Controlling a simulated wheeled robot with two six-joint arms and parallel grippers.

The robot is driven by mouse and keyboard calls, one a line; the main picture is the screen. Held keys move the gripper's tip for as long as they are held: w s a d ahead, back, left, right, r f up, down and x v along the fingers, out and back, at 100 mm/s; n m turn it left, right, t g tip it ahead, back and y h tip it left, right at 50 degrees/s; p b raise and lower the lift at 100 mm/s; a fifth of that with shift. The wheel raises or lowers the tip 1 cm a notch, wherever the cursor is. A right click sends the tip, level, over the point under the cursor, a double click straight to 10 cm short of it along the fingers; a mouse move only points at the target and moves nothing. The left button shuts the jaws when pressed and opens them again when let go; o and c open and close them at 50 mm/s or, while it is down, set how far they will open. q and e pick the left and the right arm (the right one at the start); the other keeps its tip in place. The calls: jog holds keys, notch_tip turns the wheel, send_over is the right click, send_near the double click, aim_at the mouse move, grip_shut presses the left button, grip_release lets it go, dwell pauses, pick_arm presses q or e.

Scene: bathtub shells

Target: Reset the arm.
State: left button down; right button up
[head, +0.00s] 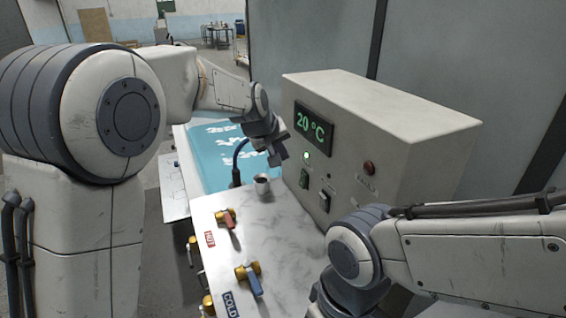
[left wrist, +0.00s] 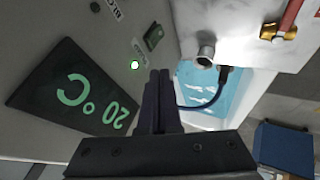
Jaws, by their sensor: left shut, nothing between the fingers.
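My left gripper (head: 279,157) is shut and empty. It hangs above the blue water (head: 215,165), in front of the left end of the control box (head: 420,135). In the left wrist view its two dark fingers (left wrist: 158,85) lie together with nothing between them, close to the box's panel and lit green lamp (left wrist: 134,65). My right arm comes in at the lower right of the head view, and its gripper is out of sight.
The box's display (head: 314,125) reads 20 °C. Below are switches and a red button (head: 369,167). A red-handled HOT valve (head: 227,219), a blue-handled COLD valve (head: 250,277), a small metal cup-like fitting (head: 262,185) and a dark curved hose (head: 237,160) stand on the marble-like counter.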

pick_arm(q)
jog(key=shift+s+r, duration=0.1)
jog(key=shift+r, duration=0.05)
jog(key=s+d+f+m+g, duration=0.2)
jog(key=s, duration=0.6)
jog(key=s+d+f+m+g, duration=0.1)
jog(key=s+d+f+m, duration=0.15)
jog(key=s, duration=0.65)
jog(key=s+a+f+m+g+y, duration=0.1)
jog(key=s+a+f+m+g, duration=0.1)
jog(key=s, duration=0.9)
jog(key=s+a+f+m+g+y, duration=0.1)
jog(key=s+m, duration=0.4)
jog(key=s, duration=0.6)
notch_tip(320, 180, down, 2)
jog(key=shift+a+f+g, duration=0.25)
jog(key=shift+a+g, duration=0.35)
jog(key=shift+a, duration=0.65)
dwell(2.6)
